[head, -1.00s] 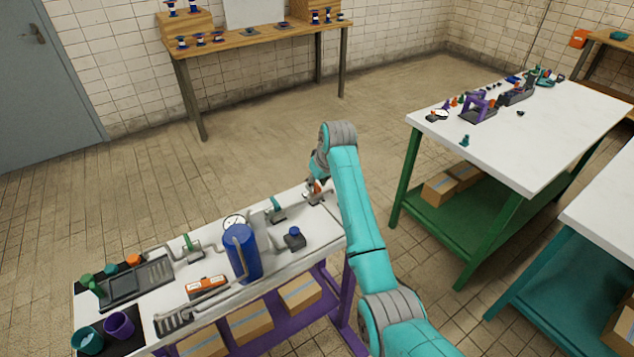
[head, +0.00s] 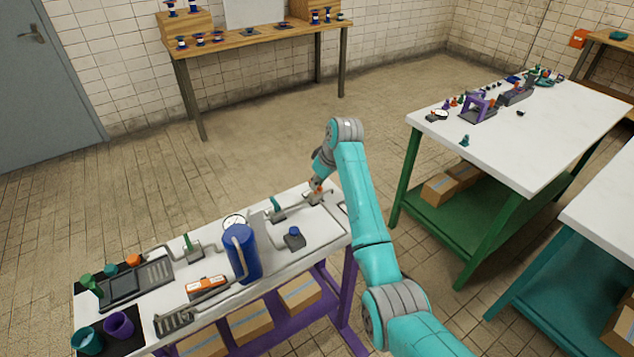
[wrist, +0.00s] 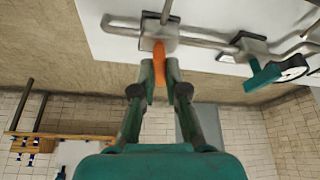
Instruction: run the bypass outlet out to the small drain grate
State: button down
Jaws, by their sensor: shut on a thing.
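My gripper (head: 317,186) is at the far right end of the white bench (head: 275,262). In the wrist view my gripper (wrist: 160,68) is shut on an orange valve lever (wrist: 159,52), which stands on a grey block (wrist: 160,36) in the pipe line. In the head view the jaws mostly hide the lever. A small slotted grate (head: 174,322) lies at the bench's front left. A larger slotted grate (head: 155,272) lies behind it beside a dark tray. Grey pipe (head: 330,242) runs around the bench's right end. I cannot tell which pipe end is the bypass outlet.
A blue tank (head: 243,255), gauge (head: 234,222), blue-knobbed block (head: 294,238) and green-levered valves (head: 277,208) (head: 190,246) stand on the bench. A green-legged table (head: 520,130) stands right; floor lies clear behind.

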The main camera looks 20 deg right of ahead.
jog(key=n+g+y, duration=0.1)
jog(key=n, duration=0.3)
jog(key=shift+w+d+n, duration=0.1)
jog(key=shift+d+n, duration=0.05)
jog(key=shift+n, duration=0.15)
jog(key=n, duration=0.2)
jog(key=n+g+y, duration=0.1)
jog(key=shift+w+n+g, duration=0.15)
jog(key=shift+n+g, duration=0.15)
jog(key=shift+n, duration=0.1)
jog(key=n+g, duration=0.1)
jog(key=n, duration=0.2)
jog(key=shift+w+n, duration=0.1)
jog(key=shift+n, duration=0.2)
jog(key=shift+w+n+g, duration=0.1)
jog(key=shift+n+g, duration=0.6)
jog(key=shift+n, duration=1.1)
jog(key=c, duration=1.2)
grip_release()
jog(key=v, duration=0.7)
jog(key=shift+r, duration=0.2)
